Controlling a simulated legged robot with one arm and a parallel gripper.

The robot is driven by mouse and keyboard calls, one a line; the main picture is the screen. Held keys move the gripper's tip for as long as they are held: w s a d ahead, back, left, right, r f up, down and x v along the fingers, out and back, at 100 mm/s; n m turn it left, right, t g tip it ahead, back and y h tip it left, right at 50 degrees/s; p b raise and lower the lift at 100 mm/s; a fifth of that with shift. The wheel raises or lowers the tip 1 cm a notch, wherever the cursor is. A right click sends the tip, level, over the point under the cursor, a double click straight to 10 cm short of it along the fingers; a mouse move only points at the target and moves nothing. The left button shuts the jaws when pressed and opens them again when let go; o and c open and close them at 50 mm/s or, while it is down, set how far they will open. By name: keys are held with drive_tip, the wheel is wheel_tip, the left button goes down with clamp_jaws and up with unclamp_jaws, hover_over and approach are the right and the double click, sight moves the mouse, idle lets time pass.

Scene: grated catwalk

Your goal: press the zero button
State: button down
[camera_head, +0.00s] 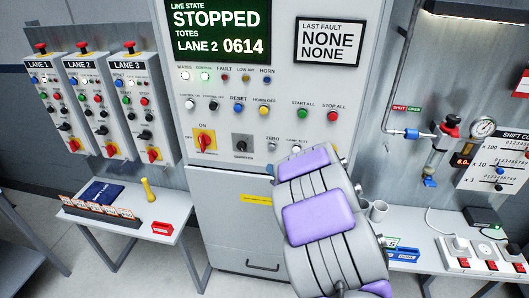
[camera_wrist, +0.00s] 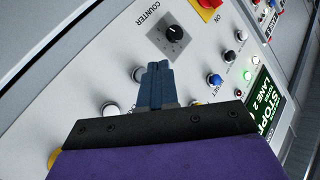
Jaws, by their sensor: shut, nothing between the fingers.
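The zero button (camera_head: 272,147) is a small pale round button under the label ZERO on the central panel, right of the black counter knob (camera_head: 240,143). In the wrist view, a pale button (camera_wrist: 137,74) between the counter knob (camera_wrist: 171,35) and another white button (camera_wrist: 110,108) matches it. My gripper (camera_wrist: 157,67) is shut and empty, its blue-grey fingertips just right of this button in the picture. I cannot tell whether they touch the panel.
A lamp test button (camera_head: 297,149) sits close right of the zero button. The blue reset button (camera_head: 238,107) and the red and yellow ON switch (camera_head: 204,140) are nearby. The screen (camera_head: 218,30) reads STOPPED, lane 2, 0614. Side tables stand left (camera_head: 185,200) and right.

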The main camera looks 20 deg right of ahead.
sight(272, 148)
drive_tip(key=w+d+p, duration=0.1)
drive_tip(key=w+d, duration=0.1)
drive_tip(key=w, duration=0.5)
drive_tip(key=shift+d+y+p, duration=0.15)
drive_tip(key=shift+y+p, duration=0.15)
drive_tip(key=shift+p, duration=0.05)
idle(1.7)
drive_tip(key=shift+w+d, duration=0.1)
